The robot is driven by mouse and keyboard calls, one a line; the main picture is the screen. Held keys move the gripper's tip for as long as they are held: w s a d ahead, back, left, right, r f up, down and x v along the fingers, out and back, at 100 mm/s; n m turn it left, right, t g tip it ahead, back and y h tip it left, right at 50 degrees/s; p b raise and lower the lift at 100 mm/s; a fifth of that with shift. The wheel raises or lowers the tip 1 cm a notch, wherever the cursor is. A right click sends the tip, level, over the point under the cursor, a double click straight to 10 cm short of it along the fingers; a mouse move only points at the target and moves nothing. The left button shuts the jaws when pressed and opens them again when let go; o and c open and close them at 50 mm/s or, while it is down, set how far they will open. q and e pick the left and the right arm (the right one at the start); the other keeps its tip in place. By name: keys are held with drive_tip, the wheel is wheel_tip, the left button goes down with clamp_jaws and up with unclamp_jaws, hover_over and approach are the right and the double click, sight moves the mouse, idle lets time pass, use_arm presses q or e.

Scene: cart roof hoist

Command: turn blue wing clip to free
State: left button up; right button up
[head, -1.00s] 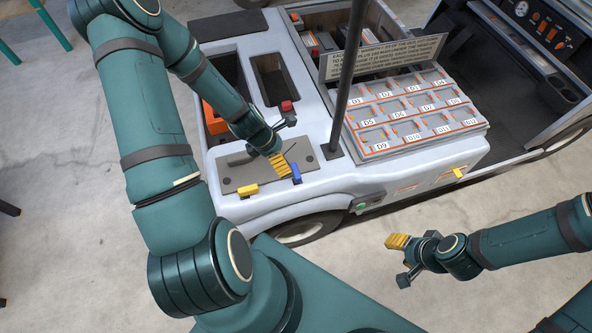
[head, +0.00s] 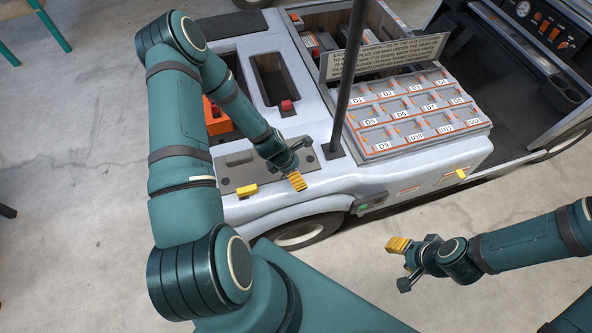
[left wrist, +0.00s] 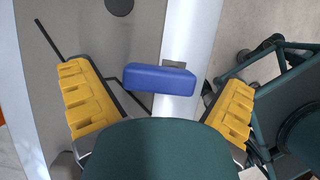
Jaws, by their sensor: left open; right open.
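The blue wing clip (left wrist: 160,79) shows in the left wrist view, lying crosswise between the spread yellow fingertips of my left gripper (left wrist: 158,103). It stands at the edge of a grey plate, with a gap to each finger. In the head view my left gripper (head: 297,181) is over the near edge of the cart's grey plate (head: 240,172) and hides the blue clip. A yellow wing clip (head: 247,190) sits at the plate's near edge, left of it. My right gripper (head: 400,245) is open and empty, over bare floor in front of the cart.
A labelled grid of bins (head: 415,115) covers the cart's middle. A dark upright post (head: 346,80) stands right of my left gripper. A red knob (head: 286,105) and an orange item (head: 216,118) are behind it. Another yellow clip (head: 461,174) is on the cart's side.

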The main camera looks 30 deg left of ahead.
use_arm(q)
drive_tip(key=c, duration=1.2)
drive_tip(key=shift+o, duration=0.3)
drive_tip(key=shift+m, duration=0.3)
drive_tip(key=m, duration=0.1)
drive_tip(key=m+g, duration=0.1)
drive_tip(key=m+h, duration=0.1)
drive_tip(key=shift+w+d+m, duration=0.2)
drive_tip(key=shift+w+m, duration=0.1)
drive_tip(key=shift+m, duration=0.1)
drive_tip(key=m+g, duration=0.1)
drive_tip(key=m, duration=0.1)
drive_tip(key=m+g, duration=0.1)
drive_tip(key=m, duration=0.2)
drive_tip(key=shift+w+d+b, duration=0.1)
drive_tip(key=shift+d+b, duration=0.3)
drive_tip(key=m, duration=0.1)
drive_tip(key=m+g, duration=0.1)
drive_tip(key=m, duration=0.1)
drive_tip(key=m+g, duration=0.1)
drive_tip(key=shift+d+m+b, duration=0.3)
drive_tip(key=shift+m, duration=0.1)
drive_tip(key=shift+s+d+m+g+y, duration=0.15)
drive_tip(key=shift+m+g, duration=0.15)
drive_tip(key=shift+m, duration=0.55)
drive_tip(key=shift+s+d+m+g+y, duration=0.15)
drive_tip(key=shift+m+g, duration=0.15)
drive_tip(key=shift+m, duration=0.55)
drive_tip(key=o, duration=1.1)
